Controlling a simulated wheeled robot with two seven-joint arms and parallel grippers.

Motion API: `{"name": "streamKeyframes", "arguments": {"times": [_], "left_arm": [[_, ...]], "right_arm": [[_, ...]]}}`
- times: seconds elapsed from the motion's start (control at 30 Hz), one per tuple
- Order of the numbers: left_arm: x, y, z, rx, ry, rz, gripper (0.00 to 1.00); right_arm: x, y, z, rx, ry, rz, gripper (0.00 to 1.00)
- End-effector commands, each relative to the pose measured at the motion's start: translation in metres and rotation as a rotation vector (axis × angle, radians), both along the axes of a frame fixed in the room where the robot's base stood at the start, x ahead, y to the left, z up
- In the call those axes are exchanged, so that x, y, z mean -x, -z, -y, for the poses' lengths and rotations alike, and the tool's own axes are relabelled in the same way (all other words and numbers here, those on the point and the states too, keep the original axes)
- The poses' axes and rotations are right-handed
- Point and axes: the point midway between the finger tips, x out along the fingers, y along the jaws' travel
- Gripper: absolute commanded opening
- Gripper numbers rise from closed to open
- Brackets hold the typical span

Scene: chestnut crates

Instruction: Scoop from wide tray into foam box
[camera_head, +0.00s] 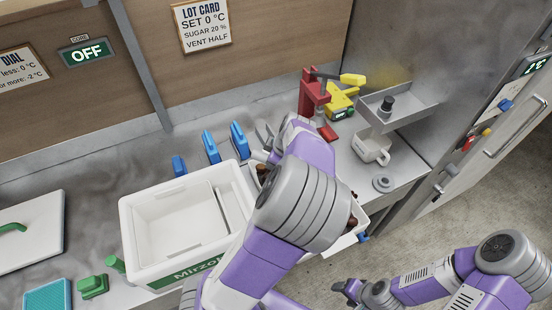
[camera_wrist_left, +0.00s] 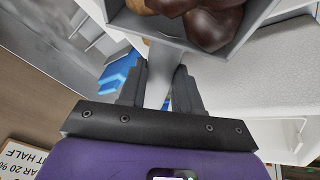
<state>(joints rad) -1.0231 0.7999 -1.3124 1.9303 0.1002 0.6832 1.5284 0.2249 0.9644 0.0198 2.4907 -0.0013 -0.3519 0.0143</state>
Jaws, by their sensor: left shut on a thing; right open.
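The white foam box (camera_head: 131,236) with a green label stands left of my left arm in the head view; its inside shows white and empty. The wide tray (camera_head: 343,243) is mostly hidden under my left arm, with brown chestnuts (camera_head: 352,215) showing at its edges. In the left wrist view my left gripper (camera_wrist_left: 158,88) is shut on the handle of a grey scoop (camera_wrist_left: 172,36). Large dark chestnuts (camera_wrist_left: 213,24) lie in the scoop. My arm hides most of this gripper in the head view. My right gripper (camera_head: 352,291) is open and empty at the bottom right, over the floor.
Blue clips (camera_head: 211,146) stand behind the foam box. A white lid (camera_head: 35,240) lies at left, near green blocks (camera_head: 92,287).

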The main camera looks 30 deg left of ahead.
Motion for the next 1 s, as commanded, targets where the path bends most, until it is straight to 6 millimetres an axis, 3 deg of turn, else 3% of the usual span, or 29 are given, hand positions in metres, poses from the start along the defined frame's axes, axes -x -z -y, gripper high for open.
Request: {"name": "streamKeyframes", "arguments": {"times": [0.4, 1.0], "left_arm": [[-0.001, -0.002, 0.001, -0.006, 0.0, 0.001, 0.0], [-0.003, -0.039, 0.021, -0.225, 0.002, -0.026, 0.0]], "right_arm": [[0.0, -0.002, 0.0, 0.0, 0.0, 0.0, 0.63], [0.0, -0.048, 0.0, 0.0, 0.0, 0.0, 0.63]]}}
